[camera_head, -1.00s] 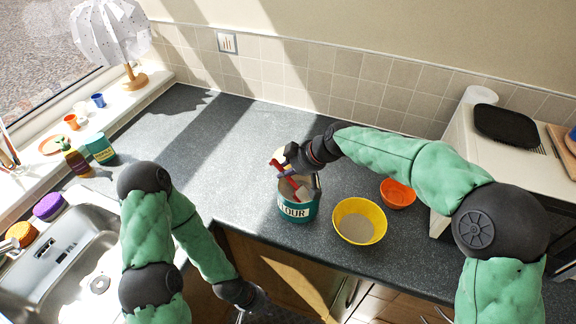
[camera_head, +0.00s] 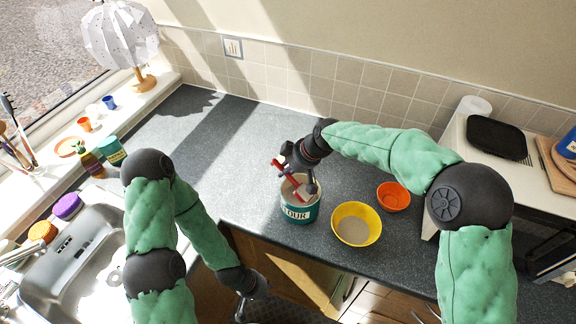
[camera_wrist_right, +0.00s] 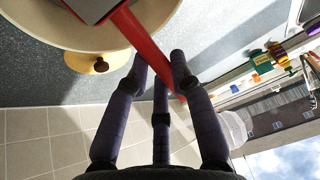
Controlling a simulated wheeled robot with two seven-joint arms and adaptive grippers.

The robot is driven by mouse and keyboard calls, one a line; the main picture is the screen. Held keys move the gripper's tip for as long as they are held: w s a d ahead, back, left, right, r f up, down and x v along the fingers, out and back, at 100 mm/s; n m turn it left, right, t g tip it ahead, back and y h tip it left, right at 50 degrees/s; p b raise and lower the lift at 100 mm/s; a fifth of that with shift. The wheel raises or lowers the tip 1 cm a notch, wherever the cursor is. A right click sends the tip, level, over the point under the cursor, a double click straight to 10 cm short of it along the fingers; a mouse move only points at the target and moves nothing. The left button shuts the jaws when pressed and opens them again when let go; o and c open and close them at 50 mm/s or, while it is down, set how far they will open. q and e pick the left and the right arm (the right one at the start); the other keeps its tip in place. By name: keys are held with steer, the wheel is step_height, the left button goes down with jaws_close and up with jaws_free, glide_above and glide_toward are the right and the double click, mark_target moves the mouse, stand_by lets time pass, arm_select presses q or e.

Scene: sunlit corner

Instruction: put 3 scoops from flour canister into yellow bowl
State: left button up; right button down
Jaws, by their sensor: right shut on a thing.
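The teal flour canister (camera_head: 298,214) stands open on the counter, its label partly readable. My right gripper (camera_head: 298,178) is above its mouth, shut on the red scoop (camera_head: 285,174). The scoop is tilted, its lower end at the canister's opening and partly hidden. In the right wrist view the red handle (camera_wrist_right: 142,45) passes between the fingers, and the grey scoop head (camera_wrist_right: 92,8) shows at the top edge. The yellow bowl (camera_head: 371,212) is right of the canister and holds a pale beige layer. My left gripper (camera_head: 243,308) hangs low before the counter front; its jaws are unclear.
An orange bowl (camera_head: 393,196) sits behind and right of the yellow bowl. A white appliance (camera_head: 452,172) bears a black tray (camera_head: 496,136) at right. The sink (camera_head: 85,258) is at left. The back counter is clear.

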steer(key=shift+w+a+r+h+p, duration=0.2)
steer(key=shift+r+p, duration=0.35)
steer(key=shift+p, duration=0.75)
steer(key=shift+w+a+r+h+p, duration=0.15)
steer(key=shift+r+p, duration=0.35)
steer(key=shift+p, duration=0.75)
steer(key=g+h+p, duration=0.1)
steer(key=p, duration=0.2)
steer(key=shift+a+r+p, duration=0.15)
steer(key=shift+a+p, duration=0.05)
steer(key=shift+p, duration=0.2)
steer(key=h+p, duration=0.1)
steer(key=p, duration=0.1)
steer(key=g+p, duration=0.1)
steer(key=shift+w+a+r+h+p, duration=0.25)
steer(key=shift+a+r+h+p, duration=0.1)
steer(key=shift+r+p, duration=0.05)
steer(key=p, duration=0.1)
steer(key=g+h+p, duration=0.1)
steer(key=p, duration=0.1)
steer(key=shift+w+a+r, duration=0.2)
steer(key=shift+a+r, duration=0.05)
steer(key=shift+h, duration=0.3)
steer(key=shift+f, duration=0.1)
